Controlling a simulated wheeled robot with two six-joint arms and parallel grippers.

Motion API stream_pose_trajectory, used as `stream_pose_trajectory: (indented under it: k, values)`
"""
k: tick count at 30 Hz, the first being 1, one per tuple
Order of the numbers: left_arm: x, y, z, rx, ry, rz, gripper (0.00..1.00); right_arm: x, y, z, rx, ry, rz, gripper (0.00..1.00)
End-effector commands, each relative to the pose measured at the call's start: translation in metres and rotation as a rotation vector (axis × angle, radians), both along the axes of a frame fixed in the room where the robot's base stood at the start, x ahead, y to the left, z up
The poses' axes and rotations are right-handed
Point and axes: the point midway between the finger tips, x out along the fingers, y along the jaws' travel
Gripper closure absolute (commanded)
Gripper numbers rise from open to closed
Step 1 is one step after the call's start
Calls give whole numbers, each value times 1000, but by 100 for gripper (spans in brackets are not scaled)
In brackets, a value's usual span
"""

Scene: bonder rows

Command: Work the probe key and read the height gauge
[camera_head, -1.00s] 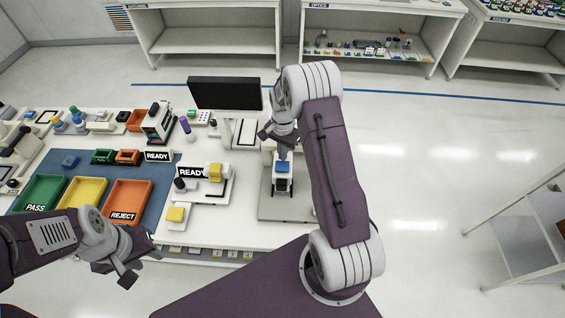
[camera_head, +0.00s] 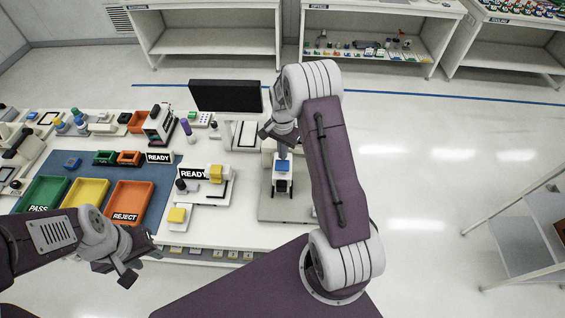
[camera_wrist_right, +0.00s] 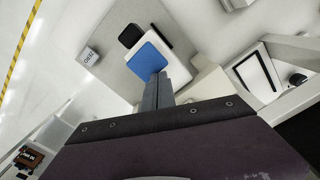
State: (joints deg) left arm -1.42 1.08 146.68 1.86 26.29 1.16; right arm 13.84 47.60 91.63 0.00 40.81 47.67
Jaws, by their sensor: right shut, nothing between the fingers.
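A white device with a blue key (camera_head: 284,166) and a dark part in front stands on a grey plate (camera_head: 268,208) right of centre on the bench. The blue key also shows in the right wrist view (camera_wrist_right: 146,62), beside a black pad (camera_wrist_right: 131,36). A small block marked ZERO (camera_wrist_right: 90,55) sits nearby. My right gripper (camera_head: 283,152) is shut and empty, its tips (camera_wrist_right: 160,78) at the blue key's edge; I cannot tell whether they press it. No gauge reading is legible. My left gripper (camera_head: 142,264) hangs at the bench's front edge, open and empty.
Green (camera_head: 41,194), yellow (camera_head: 86,194) and orange (camera_head: 129,200) trays lie on a blue mat at left. A fixture with a READY sign (camera_head: 193,174) stands between the arms. A dark monitor (camera_head: 226,96) stands behind.

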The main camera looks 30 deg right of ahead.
Motion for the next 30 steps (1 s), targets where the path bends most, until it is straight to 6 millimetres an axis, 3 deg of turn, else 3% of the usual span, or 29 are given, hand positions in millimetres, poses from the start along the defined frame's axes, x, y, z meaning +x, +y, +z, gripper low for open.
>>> stream_pose_trajectory:
  k: [7, 18, 30]
  values:
    - [0, 0, 5, 0, 0, 0, 64, 0, 0, 6, 0, -1, 0, 100]
    - [0, 0, 41, 0, 0, 0, 64, 0, 0, 51, 0, 0, 0, 100]
    - [0, 0, 34, 0, 0, 0, 64, 1, 0, 57, -1, -4, 0, 100]
